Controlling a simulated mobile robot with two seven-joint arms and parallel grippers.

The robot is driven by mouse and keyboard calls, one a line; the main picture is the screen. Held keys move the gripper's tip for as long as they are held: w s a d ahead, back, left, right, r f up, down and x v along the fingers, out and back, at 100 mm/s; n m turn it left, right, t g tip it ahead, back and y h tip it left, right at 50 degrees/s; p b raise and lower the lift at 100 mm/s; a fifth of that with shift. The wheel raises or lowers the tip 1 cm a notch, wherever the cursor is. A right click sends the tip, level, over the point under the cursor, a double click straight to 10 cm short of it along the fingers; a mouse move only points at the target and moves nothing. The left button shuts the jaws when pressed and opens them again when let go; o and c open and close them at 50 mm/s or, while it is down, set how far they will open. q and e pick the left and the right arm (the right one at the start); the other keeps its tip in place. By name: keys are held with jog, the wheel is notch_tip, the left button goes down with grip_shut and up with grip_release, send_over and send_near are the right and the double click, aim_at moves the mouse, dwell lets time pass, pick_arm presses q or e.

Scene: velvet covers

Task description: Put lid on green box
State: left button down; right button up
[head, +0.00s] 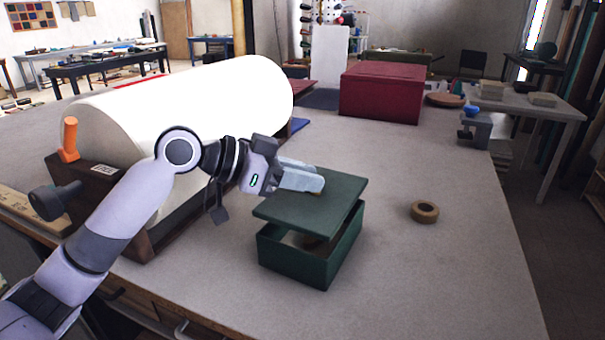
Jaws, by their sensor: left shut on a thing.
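The green box (293,262) stands open on the grey table near its front middle. Something brownish shows inside it, mostly in shadow. The flat green lid (325,210) is above the box, roughly level, with a gap at the front and its left edge reaching past the box. My left gripper (317,188) comes in from the left and is shut on the lid at its top; its fingers hide the spot where they grip. My right gripper is not in view.
A large white roll on a wooden stand (205,120) fills the left of the table. A tape roll (424,211) lies right of the box. A dark red box (382,92) stands at the back. The table's right side (460,270) is clear.

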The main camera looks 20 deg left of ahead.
aim_at(303, 195)
pick_arm(q)
jog(key=shift+f+b, duration=0.95)
jog(key=shift+f, duration=0.8)
jog(key=c, duration=0.8)
grip_release()
